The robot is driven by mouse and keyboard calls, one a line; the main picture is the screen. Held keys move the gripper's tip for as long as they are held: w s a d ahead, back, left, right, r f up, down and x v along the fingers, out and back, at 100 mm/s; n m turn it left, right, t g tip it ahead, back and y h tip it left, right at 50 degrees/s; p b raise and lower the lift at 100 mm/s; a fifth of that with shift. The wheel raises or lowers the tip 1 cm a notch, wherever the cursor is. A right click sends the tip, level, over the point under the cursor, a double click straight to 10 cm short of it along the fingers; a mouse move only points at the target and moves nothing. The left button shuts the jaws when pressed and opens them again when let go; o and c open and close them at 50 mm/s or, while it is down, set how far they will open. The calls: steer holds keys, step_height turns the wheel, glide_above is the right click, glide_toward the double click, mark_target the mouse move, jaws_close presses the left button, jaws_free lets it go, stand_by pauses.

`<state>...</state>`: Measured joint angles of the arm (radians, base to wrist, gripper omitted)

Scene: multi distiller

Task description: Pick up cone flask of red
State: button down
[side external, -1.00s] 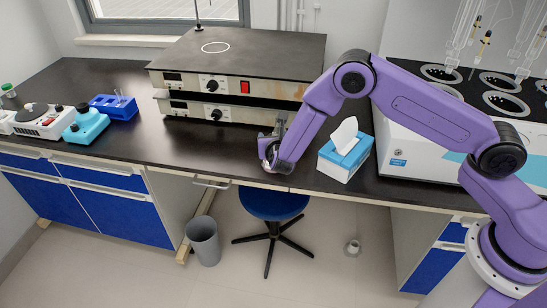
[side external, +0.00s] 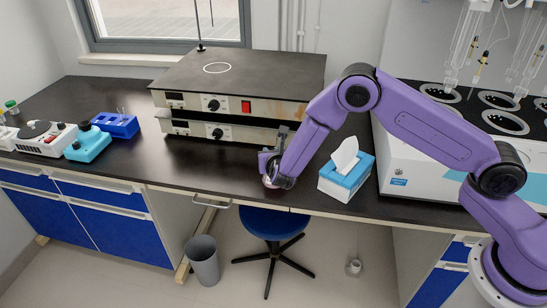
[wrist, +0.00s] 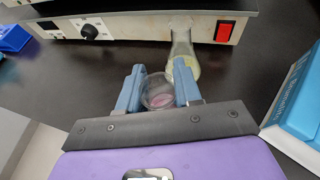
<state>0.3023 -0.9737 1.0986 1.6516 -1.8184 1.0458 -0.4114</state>
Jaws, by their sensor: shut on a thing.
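My gripper (wrist: 160,90) is low over the black bench, near its front edge. In the wrist view its two blue fingers close on the sides of a clear glass flask (wrist: 158,97) with pinkish-red contents, seen from above. In the side view my gripper (side external: 272,170) hides most of this flask, and only a small glassy, reddish part shows at the fingertips. I cannot tell whether it is lifted off the bench. A second conical flask (wrist: 184,54) with pale yellowish contents stands just behind the right finger.
A stacked hotplate unit (side external: 235,92) stands behind my gripper. A tissue box (side external: 346,178) is close on the right, before a large white machine (side external: 425,170). A blue rack (side external: 115,124) and small devices are at the left. The bench between is clear.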

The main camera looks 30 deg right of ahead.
steer(key=shift+s+r, duration=0.1)
steer(key=shift+r, duration=0.75)
steer(key=s+d+r, duration=0.3)
steer(key=s+r, duration=0.6)
steer(key=s, duration=0.4)
steer(key=shift+s+r, duration=0.2)
steer(key=shift+r, duration=0.05)
